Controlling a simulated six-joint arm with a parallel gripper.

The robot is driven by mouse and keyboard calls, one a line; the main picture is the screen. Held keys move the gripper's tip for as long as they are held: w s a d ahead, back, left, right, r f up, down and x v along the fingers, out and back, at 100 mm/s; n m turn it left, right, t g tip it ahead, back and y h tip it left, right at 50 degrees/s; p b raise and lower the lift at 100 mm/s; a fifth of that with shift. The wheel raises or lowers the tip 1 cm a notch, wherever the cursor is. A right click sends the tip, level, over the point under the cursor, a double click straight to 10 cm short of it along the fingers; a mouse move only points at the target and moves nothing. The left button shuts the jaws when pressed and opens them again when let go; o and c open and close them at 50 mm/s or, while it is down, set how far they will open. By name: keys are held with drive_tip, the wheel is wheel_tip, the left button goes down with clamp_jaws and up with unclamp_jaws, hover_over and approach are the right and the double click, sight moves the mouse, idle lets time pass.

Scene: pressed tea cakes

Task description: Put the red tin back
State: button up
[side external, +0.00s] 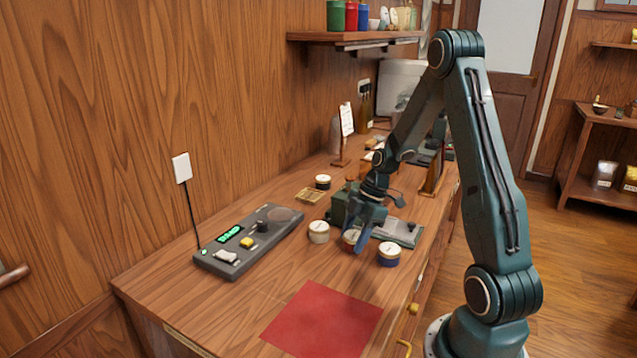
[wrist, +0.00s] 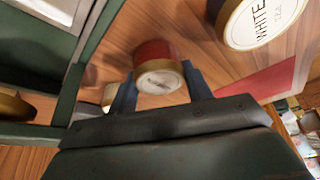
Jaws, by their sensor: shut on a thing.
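The red tin (wrist: 152,52) has a red side and a pale lid with a gold rim. In the wrist view it sits between the two blue-grey fingers of my gripper (wrist: 160,88), which is shut on it. In the side view the red tin (side external: 350,238) is partly hidden by my gripper (side external: 361,238). It is at counter level or just above; I cannot tell if it touches the wood. A cream tin (side external: 319,233) stands left of it, and a blue tin (side external: 388,256) stands to its right. A tin lid reading WHITE (wrist: 268,18) shows at upper right in the wrist view.
A red cloth (side external: 322,320) lies at the counter's front. A grey device (side external: 232,262) with a green display is at left. A dark green press (side external: 342,205), a grey plate (side external: 395,232) and a dark-banded tin (side external: 323,182) stand behind.

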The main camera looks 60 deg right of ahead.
drive_tip(key=shift+f, duration=0.1)
drive_tip(key=o, duration=1.1)
drive_tip(key=shift+c, duration=0.2)
drive_tip(key=v, duration=1.2)
